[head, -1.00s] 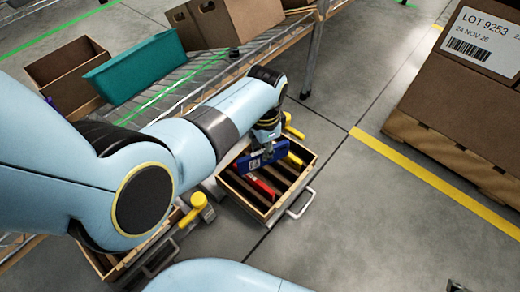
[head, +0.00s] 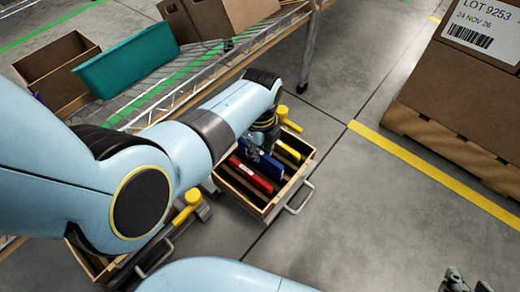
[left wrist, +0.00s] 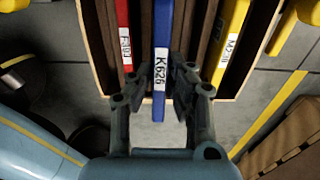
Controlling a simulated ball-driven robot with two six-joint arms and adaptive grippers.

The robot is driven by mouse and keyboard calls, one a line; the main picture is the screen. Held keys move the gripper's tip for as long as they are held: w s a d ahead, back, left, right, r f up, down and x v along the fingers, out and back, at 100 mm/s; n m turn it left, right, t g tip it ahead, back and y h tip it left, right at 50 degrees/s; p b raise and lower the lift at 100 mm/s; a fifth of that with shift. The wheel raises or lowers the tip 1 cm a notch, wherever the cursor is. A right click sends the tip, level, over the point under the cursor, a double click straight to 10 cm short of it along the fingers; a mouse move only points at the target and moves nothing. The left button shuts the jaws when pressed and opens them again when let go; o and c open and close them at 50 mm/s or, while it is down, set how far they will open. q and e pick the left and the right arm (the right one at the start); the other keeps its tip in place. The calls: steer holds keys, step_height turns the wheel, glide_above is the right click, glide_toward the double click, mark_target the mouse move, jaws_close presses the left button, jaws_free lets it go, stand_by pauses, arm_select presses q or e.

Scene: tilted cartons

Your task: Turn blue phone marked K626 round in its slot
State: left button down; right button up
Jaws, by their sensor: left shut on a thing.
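The blue phone marked K626 (left wrist: 161,40) stands on edge between the fingers of my left gripper (left wrist: 160,80), its label facing the wrist camera. In the head view the blue phone (head: 270,167) lines up with the slots of the wooden box (head: 246,208), between a red phone (head: 250,179) and a yellow phone (head: 288,151). My left gripper (head: 262,150) is shut on it. How deep it sits in its slot is hard to tell. My right gripper (head: 466,282) shows partly at the bottom right edge, fingers apart and empty.
The yellow phone's label reads M2-something in the left wrist view (left wrist: 230,50); the red one's (left wrist: 124,40) is partly readable. Yellow knobs (head: 192,198) and metal handles (head: 299,197) flank the boxes. A wire rack with a teal bin (head: 130,62) stands behind.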

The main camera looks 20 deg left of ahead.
arm_select(q)
step_height(320, 180, down, 2)
steer(key=shift+f+b, duration=0.2)
steer(key=shift+b, duration=0.3)
steer(key=shift+f+b, duration=0.45)
steer(key=shift+f, duration=0.6)
arm_select(e)
steer(key=t, duration=0.2)
steer(key=s+t, duration=0.1)
steer(key=shift+a+f, duration=0.25)
steer(key=shift+f, duration=0.05)
arm_select(q)
steer(key=shift+f, duration=0.25)
steer(key=c, duration=1.2)
jaws_free()
